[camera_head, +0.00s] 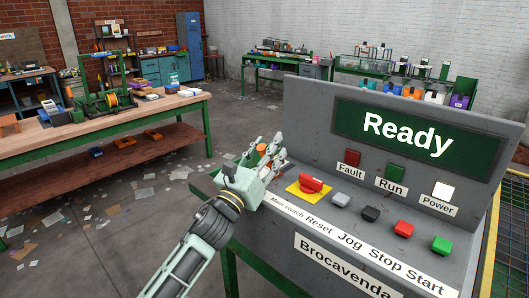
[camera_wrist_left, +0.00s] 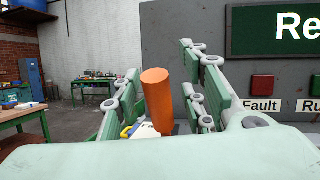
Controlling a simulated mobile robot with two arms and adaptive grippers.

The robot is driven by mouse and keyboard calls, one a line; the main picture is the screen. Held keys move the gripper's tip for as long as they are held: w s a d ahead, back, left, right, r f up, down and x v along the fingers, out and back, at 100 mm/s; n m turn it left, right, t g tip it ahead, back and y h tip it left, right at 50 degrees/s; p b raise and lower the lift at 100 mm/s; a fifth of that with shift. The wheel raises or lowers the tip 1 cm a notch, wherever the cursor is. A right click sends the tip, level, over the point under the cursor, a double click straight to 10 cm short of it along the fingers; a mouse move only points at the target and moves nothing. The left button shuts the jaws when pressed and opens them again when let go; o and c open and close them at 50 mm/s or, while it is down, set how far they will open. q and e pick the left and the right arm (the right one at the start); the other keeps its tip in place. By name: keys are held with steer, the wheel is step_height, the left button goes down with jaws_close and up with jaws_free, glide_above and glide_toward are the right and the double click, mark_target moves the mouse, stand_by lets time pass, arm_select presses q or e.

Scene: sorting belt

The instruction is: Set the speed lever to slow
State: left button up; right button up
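An orange cylindrical knob (camera_wrist_left: 157,98), which looks like the speed lever's handle, stands between my left gripper's fingers in the left wrist view. It leans slightly and shows a little in the head view (camera_head: 261,150). Its base and any slow or fast marking are hidden by the gripper. My left gripper (camera_head: 270,153) is at the left end of the grey control panel (camera_head: 305,130). Its fingers are apart on both sides of the knob, with a visible gap on the right side in the wrist view. My right gripper is not in view.
A red main switch (camera_head: 311,185) on a yellow plate sits right beside the gripper. Reset (camera_head: 340,200), Jog (camera_head: 371,214), Stop (camera_head: 403,229) and Start (camera_head: 441,244) buttons follow. The display (camera_head: 410,135) reads Ready; the Power lamp (camera_head: 443,192) glows white. A wooden workbench (camera_head: 60,138) stands left.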

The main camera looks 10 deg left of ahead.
arm_select(q)
steer(key=v, duration=1.2)
steer(key=shift+f, duration=0.1)
